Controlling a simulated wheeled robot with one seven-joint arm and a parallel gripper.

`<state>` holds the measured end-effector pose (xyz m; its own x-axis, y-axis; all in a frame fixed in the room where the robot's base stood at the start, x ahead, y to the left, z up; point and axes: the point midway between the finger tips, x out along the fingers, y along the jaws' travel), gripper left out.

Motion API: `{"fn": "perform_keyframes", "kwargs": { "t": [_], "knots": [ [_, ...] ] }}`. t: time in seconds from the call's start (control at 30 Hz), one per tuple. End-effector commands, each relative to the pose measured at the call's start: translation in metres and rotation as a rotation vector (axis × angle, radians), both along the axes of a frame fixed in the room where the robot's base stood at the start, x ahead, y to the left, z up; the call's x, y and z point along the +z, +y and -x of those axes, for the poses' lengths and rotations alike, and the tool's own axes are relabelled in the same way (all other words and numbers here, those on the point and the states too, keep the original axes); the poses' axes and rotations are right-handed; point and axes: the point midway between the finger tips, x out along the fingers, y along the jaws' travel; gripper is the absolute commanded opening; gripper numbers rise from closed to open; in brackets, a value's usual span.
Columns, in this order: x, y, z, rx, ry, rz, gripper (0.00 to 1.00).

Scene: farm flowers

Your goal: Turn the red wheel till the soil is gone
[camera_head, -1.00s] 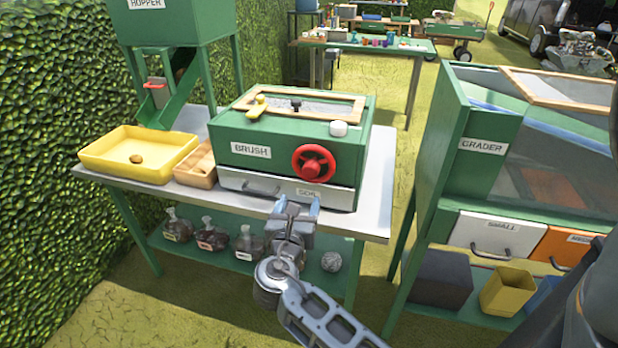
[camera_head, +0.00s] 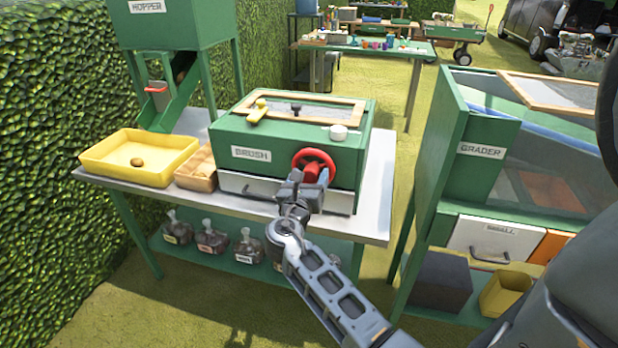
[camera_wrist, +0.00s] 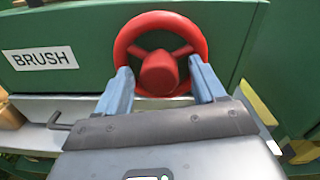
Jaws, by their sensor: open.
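The red wheel (camera_head: 315,165) is on the front of the green box labelled BRUSH (camera_head: 270,145). In the wrist view the red wheel (camera_wrist: 160,57) shows its rim, spokes and a protruding central hub. My gripper (camera_head: 304,182) is at the wheel's lower part. In the wrist view my gripper (camera_wrist: 165,88) is open, with its blue-grey fingers on either side of the hub's lower part, over the lower rim. I cannot tell whether they touch the wheel. The soil drawer (camera_head: 262,188) below is shut, and its label is hidden by my gripper. No soil is visible.
A yellow tray (camera_head: 105,165) with a brown lump (camera_head: 137,162) and a small wooden box (camera_head: 196,168) stand left of the brush box. The hopper (camera_head: 170,30) is behind them. The grader (camera_head: 480,170) stands to the right, across a gap.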

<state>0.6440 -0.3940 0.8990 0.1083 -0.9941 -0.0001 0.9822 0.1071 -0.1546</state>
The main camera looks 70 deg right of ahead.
Motion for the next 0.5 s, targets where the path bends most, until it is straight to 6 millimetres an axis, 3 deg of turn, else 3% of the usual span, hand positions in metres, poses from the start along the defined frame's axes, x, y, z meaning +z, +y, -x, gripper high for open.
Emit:
{"fn": "perform_keyframes", "kwargs": {
  "t": [0.1, 0.5],
  "knots": [
    [-0.0001, 0.0002, -0.0001, 0.0, 0.0, 0.0, 0.69],
    [-0.0002, 0.0006, -0.0001, 0.001, 0.0, 0.0, 0.31]
  ]
}}
